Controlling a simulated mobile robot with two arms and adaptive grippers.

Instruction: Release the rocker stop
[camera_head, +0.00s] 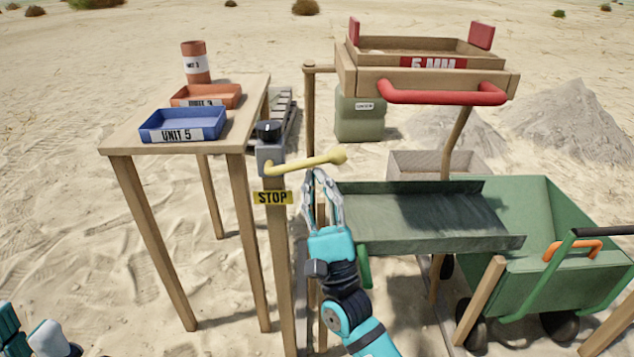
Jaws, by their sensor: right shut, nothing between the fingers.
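The rocker stop is a yellow lever (310,163) with a rounded knob at its right end, on a grey bracket atop a wooden post. It points right and slightly up. A yellow STOP label (272,198) is on the post below it. My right gripper (318,176) is shut and empty, with its fingertips just below the lever near the knob. I cannot tell whether they touch it. My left gripper (48,340) is only partly in view at the bottom left corner, and its fingers cannot be made out.
A wooden sieve box (430,82) with a red handle stands at the upper right. Below it are a dark green chute (420,215) and a green cart (540,210). A wooden table (150,128) at left holds a blue tray (183,124), an orange tray (205,96) and a can (195,62).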

